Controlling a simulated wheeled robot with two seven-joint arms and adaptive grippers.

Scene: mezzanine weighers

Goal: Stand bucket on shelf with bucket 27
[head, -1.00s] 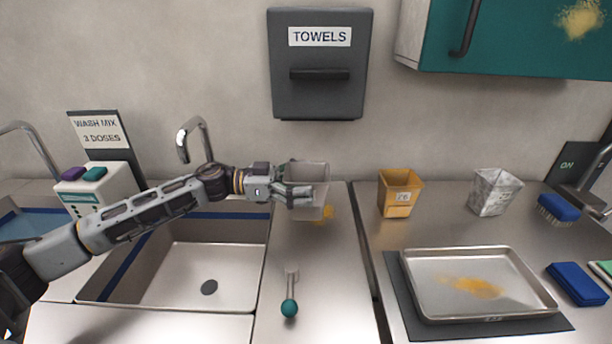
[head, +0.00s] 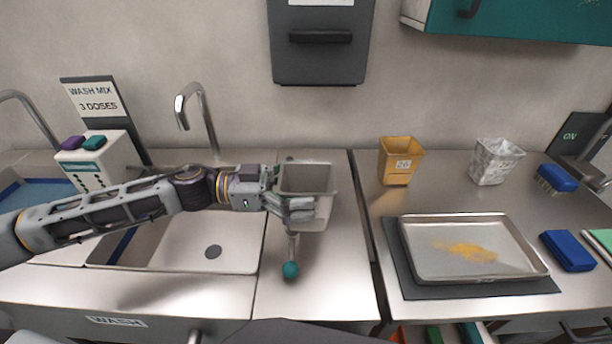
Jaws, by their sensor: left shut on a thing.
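An orange bucket (head: 398,165) labelled 26 stands on the right counter. A white and grey marbled bucket (head: 492,163) stands to its right. No bucket showing the number 27 is in view, and the shelf with it cannot be made out. My right gripper is not in view.
The sink (head: 213,252) is at left. A metal tray (head: 418,262) with yellow powder, a blue brush (head: 557,180) and a blue block (head: 567,250) occupy the right counter. A tap (head: 183,118) rises behind the sink.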

